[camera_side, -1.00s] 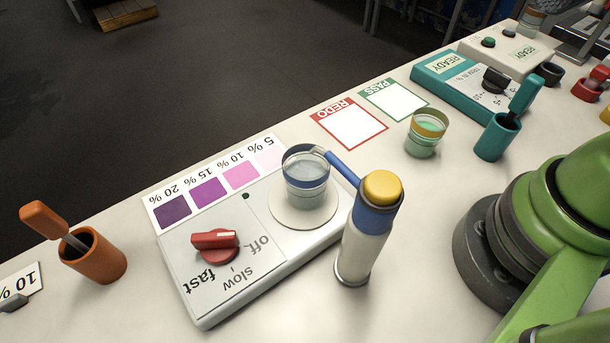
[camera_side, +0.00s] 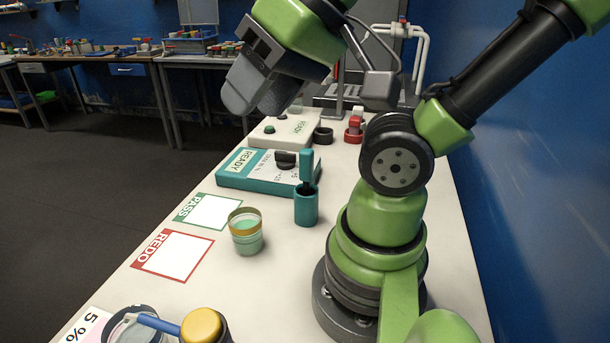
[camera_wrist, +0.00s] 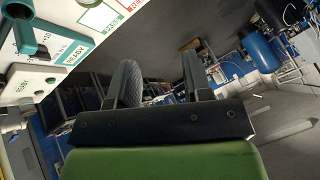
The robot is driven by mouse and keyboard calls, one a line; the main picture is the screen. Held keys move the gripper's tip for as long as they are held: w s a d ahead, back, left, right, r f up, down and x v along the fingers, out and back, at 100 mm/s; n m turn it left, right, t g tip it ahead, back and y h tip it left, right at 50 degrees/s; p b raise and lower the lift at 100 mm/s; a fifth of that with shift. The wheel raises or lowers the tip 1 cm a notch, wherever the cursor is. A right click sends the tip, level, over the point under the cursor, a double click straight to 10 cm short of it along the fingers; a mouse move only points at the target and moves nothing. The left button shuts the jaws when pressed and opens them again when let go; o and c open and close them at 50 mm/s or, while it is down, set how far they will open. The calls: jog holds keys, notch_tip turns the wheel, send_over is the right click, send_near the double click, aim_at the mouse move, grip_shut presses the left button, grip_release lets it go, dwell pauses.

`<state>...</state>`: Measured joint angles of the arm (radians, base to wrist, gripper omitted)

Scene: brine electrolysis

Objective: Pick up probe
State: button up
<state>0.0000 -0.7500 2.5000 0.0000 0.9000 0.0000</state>
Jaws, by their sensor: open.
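The probe (camera_side: 306,165), which I take to be the teal-handled piece, stands upright in a teal cup-like holder (camera_side: 306,208) beside a teal READY meter (camera_side: 240,172). Its lower end is hidden in the holder. The probe handle (camera_wrist: 24,38) also shows at the upper left of the wrist view, with the meter (camera_wrist: 75,48) beside it. My gripper (camera_side: 258,98) is in the air above and left of the probe in the side view, apart from it. In the wrist view my gripper (camera_wrist: 160,75) is open, with nothing between its fingers.
A glass jar with a gold rim (camera_side: 246,232) stands near the holder. PASS (camera_side: 208,212) and REDO (camera_side: 172,256) cards lie to the left. A white READY unit (camera_side: 284,130) and red (camera_side: 354,132) and black (camera_side: 322,136) holders stand behind. A yellow-capped dispenser (camera_side: 203,325) is in front.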

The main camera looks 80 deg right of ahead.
jog(key=shift+o, duration=1.2)
